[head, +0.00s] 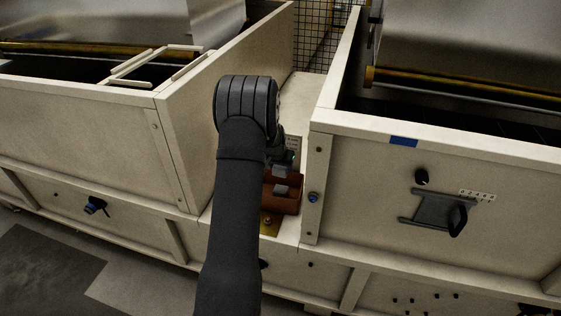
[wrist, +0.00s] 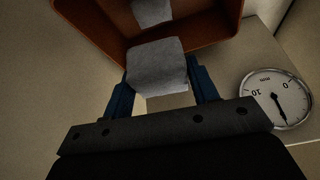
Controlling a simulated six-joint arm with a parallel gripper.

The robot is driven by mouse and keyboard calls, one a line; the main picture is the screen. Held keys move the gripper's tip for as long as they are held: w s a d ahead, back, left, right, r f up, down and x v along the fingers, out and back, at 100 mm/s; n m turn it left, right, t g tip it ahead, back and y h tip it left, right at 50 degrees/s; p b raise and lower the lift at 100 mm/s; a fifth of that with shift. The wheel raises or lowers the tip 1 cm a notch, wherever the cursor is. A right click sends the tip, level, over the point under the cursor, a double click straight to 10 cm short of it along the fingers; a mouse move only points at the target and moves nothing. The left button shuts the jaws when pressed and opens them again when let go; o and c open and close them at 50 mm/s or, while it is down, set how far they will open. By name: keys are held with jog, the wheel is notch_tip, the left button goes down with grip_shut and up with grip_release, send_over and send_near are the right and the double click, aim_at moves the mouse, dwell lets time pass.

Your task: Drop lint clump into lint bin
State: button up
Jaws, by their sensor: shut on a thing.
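My gripper (wrist: 160,82) has two blue fingers shut on a pale grey lint clump (wrist: 156,66) in the wrist view. The lint bin (wrist: 215,28) is an open orange-brown box just beyond the clump, and the clump overlaps its near edge in the picture. Another grey piece (wrist: 152,12) shows inside the bin. In the head view the reddish-brown lint bin (head: 291,205) stands on the ledge between two cream hoppers, with a grey piece (head: 281,190) over or in it. My arm hides much of the gripper there; I cannot tell the clump's height above the bin.
A round dial gauge (wrist: 277,98) is to the right of my gripper in the wrist view. Cream hopper walls rise close on the left (head: 184,150) and right (head: 315,190) of the narrow gap. A brass plate (head: 269,224) is in front of the bin.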

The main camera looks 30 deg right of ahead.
jog(key=shift+f, duration=0.1)
jog(key=o, duration=1)
jog(key=shift+o, duration=0.2)
jog(key=v, duration=1.7)
jog(key=shift+r, duration=0.25)
jog(key=x, duration=1.7)
jog(key=shift+f, duration=0.3)
notch_tip(320, 180, up, 2)
